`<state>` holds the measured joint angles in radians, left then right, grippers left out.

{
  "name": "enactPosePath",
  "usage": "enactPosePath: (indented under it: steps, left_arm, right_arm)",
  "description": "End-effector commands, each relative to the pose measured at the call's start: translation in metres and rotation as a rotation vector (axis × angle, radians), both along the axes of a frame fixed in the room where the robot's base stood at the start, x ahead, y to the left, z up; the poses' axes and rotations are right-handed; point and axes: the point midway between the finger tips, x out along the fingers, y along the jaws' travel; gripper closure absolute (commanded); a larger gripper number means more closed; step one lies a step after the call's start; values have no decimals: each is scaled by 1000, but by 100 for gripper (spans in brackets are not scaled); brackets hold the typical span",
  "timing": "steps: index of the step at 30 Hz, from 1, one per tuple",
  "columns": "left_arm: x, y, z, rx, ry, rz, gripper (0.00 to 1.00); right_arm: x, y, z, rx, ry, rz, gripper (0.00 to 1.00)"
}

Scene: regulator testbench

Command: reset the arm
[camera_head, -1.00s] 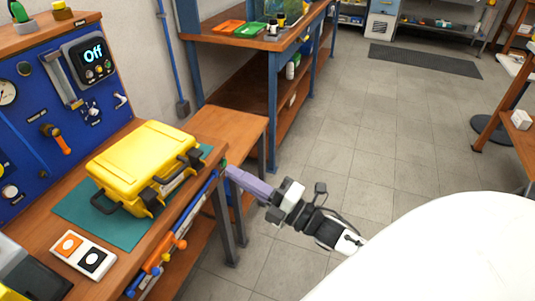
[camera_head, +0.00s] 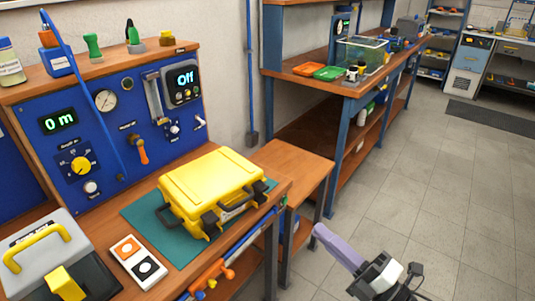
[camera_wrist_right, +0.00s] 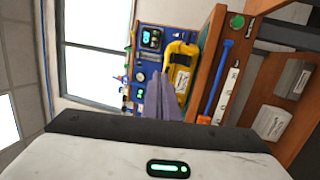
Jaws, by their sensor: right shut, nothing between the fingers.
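My right gripper (camera_head: 319,231) has pale purple fingers pressed together with nothing between them. It hangs over the floor, to the right of the workbench and clear of it. In the right wrist view the same shut fingers (camera_wrist_right: 161,78) point towards the bench. The yellow case (camera_head: 212,180) lies closed on a teal mat (camera_head: 143,216), and it also shows beyond the fingers in the right wrist view (camera_wrist_right: 181,62). My left gripper is not in view.
A blue panel (camera_head: 108,141) with gauges, knobs and displays reading "0 m" and "Off" stands behind the case. A two-button box (camera_head: 138,261) and a grey case with a yellow handle (camera_head: 47,251) are at front left. Open tiled floor (camera_head: 440,190) lies to the right.

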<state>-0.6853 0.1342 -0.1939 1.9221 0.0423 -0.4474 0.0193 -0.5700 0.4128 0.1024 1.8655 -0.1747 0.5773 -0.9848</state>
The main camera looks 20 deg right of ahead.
Motion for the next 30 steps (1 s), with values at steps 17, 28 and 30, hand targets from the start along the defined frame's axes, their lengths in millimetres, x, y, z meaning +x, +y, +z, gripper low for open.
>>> enactPosePath:
  steps: [17,28,30]
  left_arm:
    - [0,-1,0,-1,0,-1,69]
    - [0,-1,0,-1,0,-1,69]
    - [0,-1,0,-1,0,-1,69]
  right_arm:
    - [-61,73,-195,1013,931,-322,100]
    - [-120,125,-248,1360,1244,-532,100]
    - [-120,125,-248,1359,1243,-531,100]
